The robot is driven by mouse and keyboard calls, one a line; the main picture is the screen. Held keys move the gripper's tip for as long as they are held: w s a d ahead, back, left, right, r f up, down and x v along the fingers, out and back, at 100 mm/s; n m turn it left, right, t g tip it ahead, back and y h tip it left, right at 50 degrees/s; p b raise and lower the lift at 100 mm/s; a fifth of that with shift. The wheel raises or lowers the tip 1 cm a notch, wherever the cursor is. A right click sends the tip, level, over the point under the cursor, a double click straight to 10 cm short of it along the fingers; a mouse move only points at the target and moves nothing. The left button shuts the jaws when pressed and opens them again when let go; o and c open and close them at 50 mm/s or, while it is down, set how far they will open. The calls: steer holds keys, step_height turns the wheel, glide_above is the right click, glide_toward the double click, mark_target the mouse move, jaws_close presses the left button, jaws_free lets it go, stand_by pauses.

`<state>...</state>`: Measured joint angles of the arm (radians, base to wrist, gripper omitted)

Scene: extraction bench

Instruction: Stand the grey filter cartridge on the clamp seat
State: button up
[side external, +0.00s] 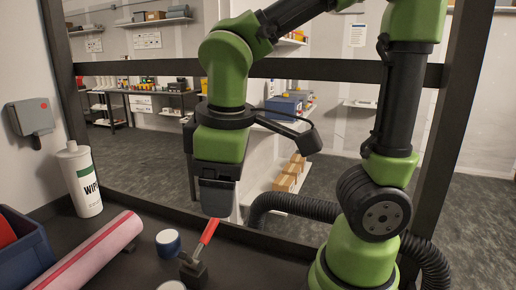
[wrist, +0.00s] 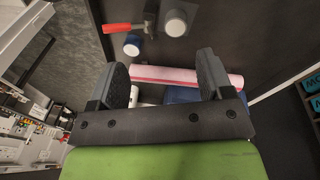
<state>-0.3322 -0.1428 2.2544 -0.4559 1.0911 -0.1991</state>
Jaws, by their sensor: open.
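A pale round-topped cylinder, which looks like the grey filter cartridge (wrist: 176,23), stands on the dark bench in the wrist view. Only its top shows at the bottom edge of the side view (side external: 172,286). Next to it is the dark clamp (side external: 193,270) with a red handle (side external: 209,231); the clamp also shows in the wrist view (wrist: 150,20). I cannot make out its seat clearly. My gripper (side external: 217,200) is above the bench behind the clamp. In the wrist view its fingers (wrist: 165,70) are wide apart with nothing held between them.
A blue cylinder with a white top (side external: 168,242) stands close to the clamp. A pink roll (side external: 88,258) lies left of it, beside a blue bin (side external: 35,255). A white wipes bottle (side external: 80,180) stands at the back left. A dark frame bar (side external: 150,202) edges the bench.

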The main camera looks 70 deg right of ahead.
steer(key=s+d+r+m+t+y, duration=0.1)
steer(key=s+r+m+t+y, duration=0.2)
steer(key=m, duration=0.5)
steer(key=shift+s+d+r+t, duration=0.25)
steer(key=shift+s+r+t, duration=0.45)
steer(key=shift+r+t, duration=0.45)
